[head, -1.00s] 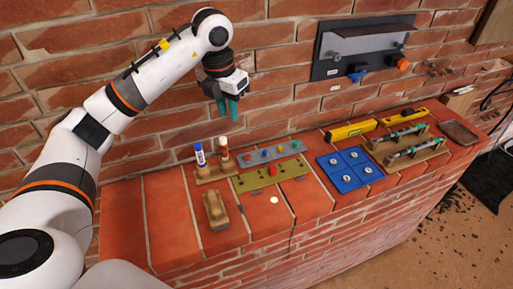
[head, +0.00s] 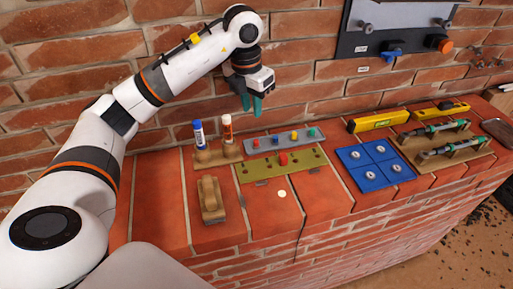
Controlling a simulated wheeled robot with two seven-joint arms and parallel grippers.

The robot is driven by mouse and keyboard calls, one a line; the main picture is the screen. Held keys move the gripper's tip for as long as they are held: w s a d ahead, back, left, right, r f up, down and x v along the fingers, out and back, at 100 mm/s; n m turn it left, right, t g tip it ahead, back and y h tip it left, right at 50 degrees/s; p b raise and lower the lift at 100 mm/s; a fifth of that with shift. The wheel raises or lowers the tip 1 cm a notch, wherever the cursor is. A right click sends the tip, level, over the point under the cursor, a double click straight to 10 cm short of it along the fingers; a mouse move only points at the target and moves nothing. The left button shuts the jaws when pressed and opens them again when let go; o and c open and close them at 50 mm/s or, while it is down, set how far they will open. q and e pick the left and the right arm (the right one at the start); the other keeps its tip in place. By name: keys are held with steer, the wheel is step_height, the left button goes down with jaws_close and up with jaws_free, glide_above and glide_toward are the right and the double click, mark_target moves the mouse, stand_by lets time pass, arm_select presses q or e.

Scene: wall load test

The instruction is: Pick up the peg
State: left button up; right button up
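My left gripper (head: 251,104) has teal fingers pointing down with a gap between them. It is empty and hangs in the air above and behind the ledge, near the two upright tubes. My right gripper is not in view.
A wooden block (head: 211,198) and a white disc (head: 282,194) lie in front. A blue panel (head: 365,182) and yellow level (head: 376,121) are right. Brick wall behind.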

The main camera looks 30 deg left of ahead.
arm_select(q)
glide_above(256, 140)
steer(key=f, duration=0.4)
steer(key=f+p, duration=0.1)
steer(key=f, duration=0.1)
steer(key=shift+s+a, duration=0.2)
steer(key=shift+s, duration=0.05)
steer(key=f+p, duration=0.1)
steer(key=f, duration=0.3)
steer(key=shift+d, duration=0.2)
steer(key=shift+w+f, duration=0.15)
steer(key=shift+f, duration=0.55)
jaws_close()
